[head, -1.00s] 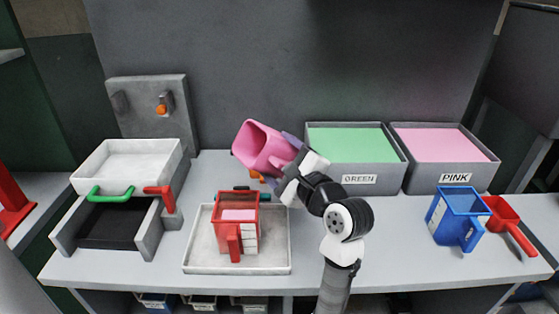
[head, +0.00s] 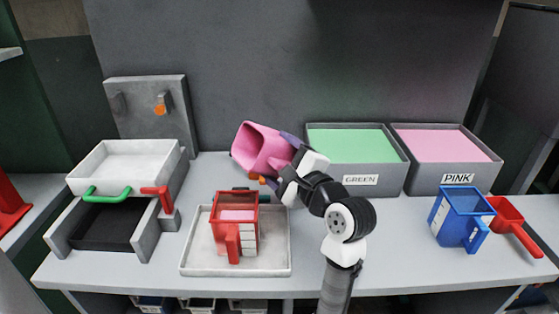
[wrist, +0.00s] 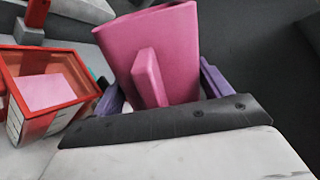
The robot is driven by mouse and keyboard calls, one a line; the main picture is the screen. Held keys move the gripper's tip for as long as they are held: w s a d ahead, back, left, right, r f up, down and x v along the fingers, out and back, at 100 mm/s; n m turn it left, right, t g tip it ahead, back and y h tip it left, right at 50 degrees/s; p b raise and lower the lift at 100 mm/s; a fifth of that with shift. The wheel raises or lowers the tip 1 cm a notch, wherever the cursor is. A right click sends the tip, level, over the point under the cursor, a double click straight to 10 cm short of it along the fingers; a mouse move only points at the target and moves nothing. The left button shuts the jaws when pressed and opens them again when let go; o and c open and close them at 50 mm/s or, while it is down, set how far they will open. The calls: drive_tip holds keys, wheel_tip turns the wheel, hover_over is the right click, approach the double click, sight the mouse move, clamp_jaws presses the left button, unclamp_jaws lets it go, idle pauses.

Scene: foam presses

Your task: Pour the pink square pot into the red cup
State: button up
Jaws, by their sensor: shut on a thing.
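The pink square pot (head: 262,148) is held in the air above and behind the red cup, tilted with its mouth toward the left. My gripper (head: 290,160) is shut on the pot; in the wrist view the pot (wrist: 165,50) sits between the purple fingers, its handle toward me. The red cup (head: 233,233) stands upright on a pale tray (head: 270,268) and has pink material inside. The cup also shows at the left of the wrist view (wrist: 75,62). The inside of the pot is mostly hidden, and no falling stream shows.
Bins of green (head: 350,143) and pink (head: 445,145) material stand at the back right. A blue cup (head: 458,222) and red scoop (head: 512,222) are at the right. A press with a white tray (head: 125,163) stands at the left.

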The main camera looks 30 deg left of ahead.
sight(278, 176)
drive_tip(key=shift+f+n+b, duration=0.4)
drive_tip(key=shift+n+b, duration=0.3)
drive_tip(key=shift+b, duration=0.65)
drive_tip(key=shift+s+a+f+n+b, duration=0.15)
drive_tip(key=shift+f+n+b, duration=0.4)
drive_tip(key=shift+n, duration=0.45)
drive_tip(key=shift+s+f+n+b, duration=0.15)
drive_tip(key=shift+f+n+b, duration=0.4)
drive_tip(key=shift+n, duration=0.45)
drive_tip(key=shift+s+a+n, duration=0.15)
drive_tip(key=shift+s+n, duration=0.15)
drive_tip(key=shift+n, duration=0.7)
drive_tip(key=shift+s+r+n, duration=0.2)
drive_tip(key=shift+r+n, duration=0.1)
drive_tip(key=shift+n, duration=0.2)
drive_tip(key=shift+p, duration=0.3)
